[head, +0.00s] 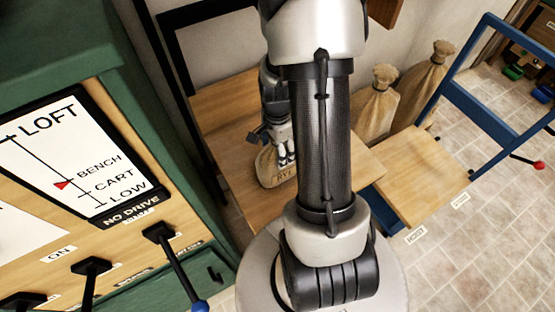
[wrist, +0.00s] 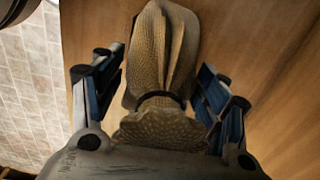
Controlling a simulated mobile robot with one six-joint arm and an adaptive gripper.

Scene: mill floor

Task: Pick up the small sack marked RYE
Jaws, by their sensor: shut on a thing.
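The small sack marked RYE (head: 272,170) is tan cloth and sits on or just above the wooden bench. The head view cannot settle whether it touches the wood. In the wrist view the sack (wrist: 158,55) lies between the fingers, its dark-tied neck and gathered top close to the palm. My gripper (head: 284,158) points down over the sack's top and is shut on it. In the wrist view my gripper (wrist: 160,88) has one finger on each side of the sack. My arm hides part of the bench.
The wooden bench (head: 222,105) has bare room behind the sack. A green panel (head: 75,40) with levers stands left. Two larger sacks (head: 378,103) stand at the back right, near a blue-framed hoist platform (head: 425,165). Tiled floor (head: 475,235) is open at right.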

